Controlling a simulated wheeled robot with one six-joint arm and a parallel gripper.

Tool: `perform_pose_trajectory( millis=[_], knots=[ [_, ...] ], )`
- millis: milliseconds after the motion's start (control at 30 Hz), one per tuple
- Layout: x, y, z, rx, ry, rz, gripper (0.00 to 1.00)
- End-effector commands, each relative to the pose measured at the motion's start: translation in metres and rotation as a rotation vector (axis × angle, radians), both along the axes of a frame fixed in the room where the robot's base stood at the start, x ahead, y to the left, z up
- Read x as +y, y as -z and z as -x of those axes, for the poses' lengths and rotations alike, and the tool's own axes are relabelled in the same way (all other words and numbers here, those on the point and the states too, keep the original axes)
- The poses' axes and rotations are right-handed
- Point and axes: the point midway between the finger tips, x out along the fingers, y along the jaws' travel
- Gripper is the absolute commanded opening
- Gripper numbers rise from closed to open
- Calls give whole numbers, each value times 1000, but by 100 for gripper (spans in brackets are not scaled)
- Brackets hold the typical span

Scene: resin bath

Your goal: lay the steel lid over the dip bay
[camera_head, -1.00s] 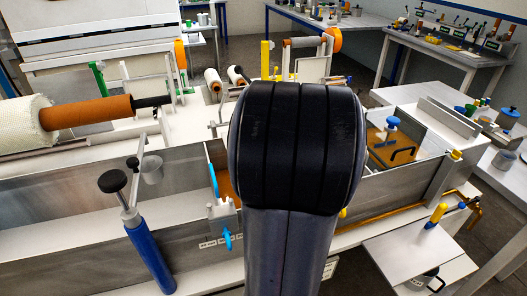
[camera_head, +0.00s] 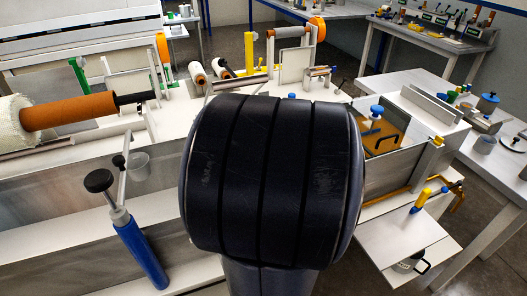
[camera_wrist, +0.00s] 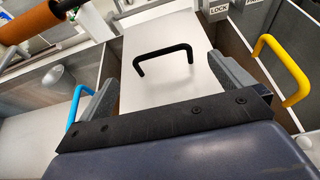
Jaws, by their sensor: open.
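In the wrist view a pale, flat panel with a black bar handle (camera_wrist: 165,60), which looks like the steel lid (camera_wrist: 140,100), lies ahead of my gripper (camera_wrist: 163,72). My gripper is open, one grey finger on each side of the panel in the picture; the handle shows beyond the fingertips, with nothing held. Brown-walled space shows just right of the panel, but I cannot tell whether this is the dip bay. In the head view my arm hides the gripper and the middle of the long steel bath (camera_head: 60,230).
A blue handle (camera_wrist: 75,105) and a yellow handle (camera_wrist: 293,70) flank the gripper. A blue post with a black knob (camera_head: 140,250) stands at the bath's front left. An orange roller (camera_head: 70,112) lies behind it. An amber panel with a black handle (camera_head: 383,133) is at right.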

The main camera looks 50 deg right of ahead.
Motion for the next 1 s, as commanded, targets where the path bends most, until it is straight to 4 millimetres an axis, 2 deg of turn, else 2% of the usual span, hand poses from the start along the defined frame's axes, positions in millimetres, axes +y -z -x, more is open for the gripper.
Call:
perform_pose_trajectory(
  millis=[33,200,400,1000],
  knots=[
    [4,-7,9,-1,5,3,100],
    [17,-17,32,-1,4,2,100],
    [26,-24,48,-1,2,0,100],
    [29,-24,51,1,-1,-1,100]
  ],
)
